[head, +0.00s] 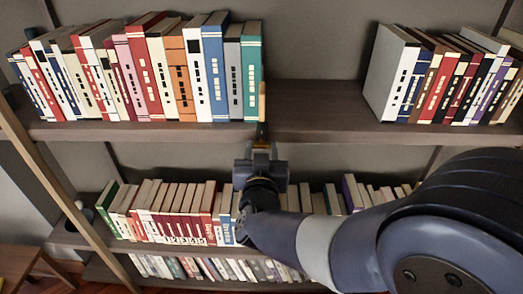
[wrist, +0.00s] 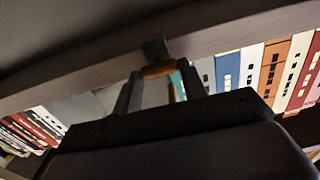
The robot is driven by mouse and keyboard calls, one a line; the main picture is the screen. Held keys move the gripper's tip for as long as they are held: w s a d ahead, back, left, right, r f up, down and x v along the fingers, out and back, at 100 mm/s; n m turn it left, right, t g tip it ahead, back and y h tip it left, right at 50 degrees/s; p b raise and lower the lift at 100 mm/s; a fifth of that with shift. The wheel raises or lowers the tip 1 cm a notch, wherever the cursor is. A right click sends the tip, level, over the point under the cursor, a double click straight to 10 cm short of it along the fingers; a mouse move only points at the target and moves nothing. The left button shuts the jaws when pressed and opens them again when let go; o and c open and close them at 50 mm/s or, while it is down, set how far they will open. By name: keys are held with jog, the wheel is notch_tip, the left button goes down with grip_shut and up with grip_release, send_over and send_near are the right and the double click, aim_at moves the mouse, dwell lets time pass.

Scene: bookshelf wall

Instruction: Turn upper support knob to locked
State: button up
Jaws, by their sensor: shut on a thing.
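The upper support knob is a small orange-yellow piece (wrist: 158,70) under a dark mount (wrist: 155,49) at the front edge of the upper shelf in the wrist view. My gripper (wrist: 160,79) has a finger on each side of it and is shut on it. In the head view my gripper (head: 262,152) reaches up to the shelf edge from below, and most of the knob is hidden there. A thin tan upright support (head: 262,101) stands beside the teal book. I cannot read the knob's setting.
The upper shelf (head: 318,122) holds a row of books ending at the teal book (head: 251,72), and another group starting with a white book (head: 392,75). The shelf between them is bare. The lower shelf (head: 90,240) with more books lies below my gripper.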

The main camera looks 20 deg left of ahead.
jog(key=shift+f, duration=0.1)
jog(key=shift+f+m+b, duration=0.1)
jog(key=shift+m+b, duration=0.9)
jog(key=shift+b, duration=0.15)
jog(key=m+b, duration=0.3)
jog(key=shift+d+m, duration=0.1)
jog(key=shift+m, duration=0.2)
jog(key=shift+m+b, duration=2)
jog(key=shift+m, duration=0.5)
jog(key=o, duration=1)
jog(key=shift+s, duration=0.1)
